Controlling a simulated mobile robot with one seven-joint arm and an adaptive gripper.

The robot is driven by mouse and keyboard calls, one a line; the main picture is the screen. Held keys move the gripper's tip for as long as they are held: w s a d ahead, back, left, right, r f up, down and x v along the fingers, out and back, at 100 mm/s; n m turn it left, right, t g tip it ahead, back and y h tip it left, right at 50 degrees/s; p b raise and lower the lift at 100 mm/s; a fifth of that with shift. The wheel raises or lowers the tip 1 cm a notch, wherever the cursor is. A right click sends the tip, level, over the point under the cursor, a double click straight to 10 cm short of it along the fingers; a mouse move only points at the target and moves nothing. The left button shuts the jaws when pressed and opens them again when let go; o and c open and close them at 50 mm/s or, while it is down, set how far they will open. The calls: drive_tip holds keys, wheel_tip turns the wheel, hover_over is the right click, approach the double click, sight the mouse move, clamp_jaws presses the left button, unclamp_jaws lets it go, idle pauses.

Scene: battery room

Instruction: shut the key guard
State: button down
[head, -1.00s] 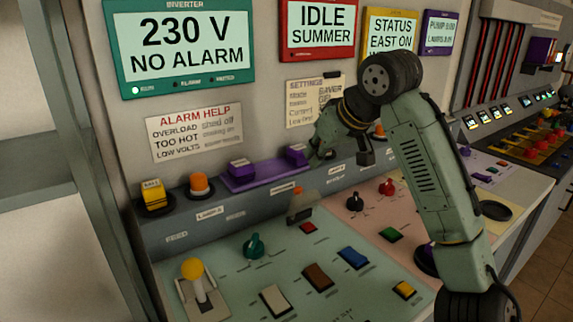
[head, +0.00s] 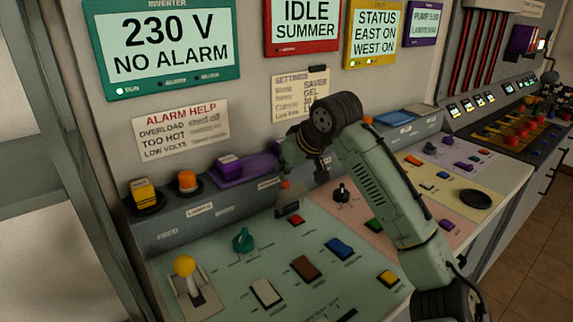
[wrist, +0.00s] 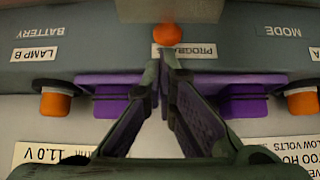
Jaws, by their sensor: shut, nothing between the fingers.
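A small grey upright piece (head: 288,208), which looks like the key guard, stands at the back edge of the green panel, behind a red button. An orange knob or key head (head: 285,184) shows just above it. In the wrist view, which is upside down, the orange knob (wrist: 167,34) and a pale grey plate (wrist: 168,10) lie beyond my fingertips, by the PROGRAM label. My gripper (wrist: 163,62) is shut and empty. In the head view my gripper (head: 287,163) is just above the orange knob; contact cannot be told. The guard's hinge is not clear.
A purple base with purple blocks (head: 232,168) sits on the grey ledge, near my fingers. An orange lamp (head: 187,181) and a yellow block (head: 143,193) stand at left. A teal knob (head: 243,239), a yellow-topped lever (head: 184,266) and rocker switches rise from the green panel.

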drive_tip(key=shift+f, duration=0.1)
drive_tip(key=shift+s+d+t+y+b, duration=0.2)
drive_tip(key=shift+s+t+y+b, duration=0.15)
drive_tip(key=shift+t+b, duration=0.55)
drive_tip(key=shift+s+d+t+y+b, duration=0.25)
drive_tip(key=shift+t+y+b, duration=0.25)
drive_tip(key=shift+b, duration=0.35)
